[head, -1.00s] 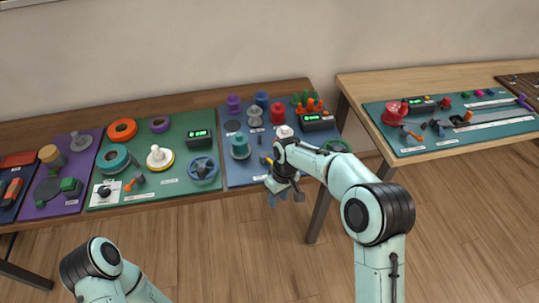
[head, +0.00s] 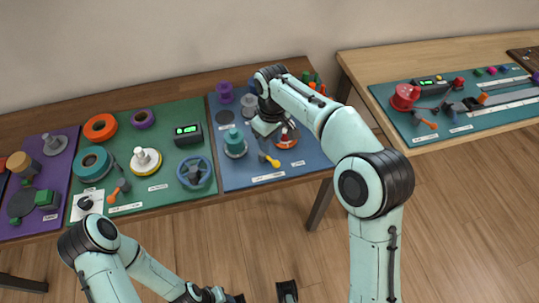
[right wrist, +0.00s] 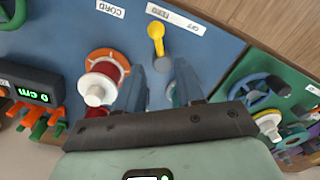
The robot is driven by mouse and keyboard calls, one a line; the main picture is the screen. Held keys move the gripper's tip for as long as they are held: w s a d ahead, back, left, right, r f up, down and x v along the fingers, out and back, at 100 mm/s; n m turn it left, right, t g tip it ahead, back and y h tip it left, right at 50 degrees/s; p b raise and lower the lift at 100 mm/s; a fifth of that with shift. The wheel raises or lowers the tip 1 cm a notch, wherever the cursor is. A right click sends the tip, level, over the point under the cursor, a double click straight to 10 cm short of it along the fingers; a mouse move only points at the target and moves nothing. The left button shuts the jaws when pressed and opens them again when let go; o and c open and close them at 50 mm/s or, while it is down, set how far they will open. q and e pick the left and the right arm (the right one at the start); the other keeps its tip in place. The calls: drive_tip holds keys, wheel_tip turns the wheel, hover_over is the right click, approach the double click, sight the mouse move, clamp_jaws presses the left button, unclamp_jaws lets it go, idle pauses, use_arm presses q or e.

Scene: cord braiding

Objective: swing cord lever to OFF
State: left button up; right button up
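The lever with a yellow handle (head: 272,161) is on the blue board, near its front labels. In the right wrist view its yellow handle (right wrist: 156,32) points toward a label reading OFF and FEED (right wrist: 175,17). My right gripper (head: 266,132) is over the blue board, just behind the lever in the head view. In the right wrist view its two fingers (right wrist: 160,75) are apart with nothing gripped, and the lever shows beyond the gap.
An orange-rimmed spool with a white top (right wrist: 100,82) stands close beside the right fingers. A digital counter (right wrist: 33,88) and orange pegs (right wrist: 30,120) lie further left there. A teal spool (head: 235,144) stands left of the lever. The green board (head: 150,198) adjoins.

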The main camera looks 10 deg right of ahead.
sight(270, 158)
wheel_tip(270, 158, down, 8)
drive_tip(key=shift+a+r+b, duration=0.1)
drive_tip(key=shift+r+b, duration=0.15)
drive_tip(key=shift+b, duration=0.2)
clamp_jaws()
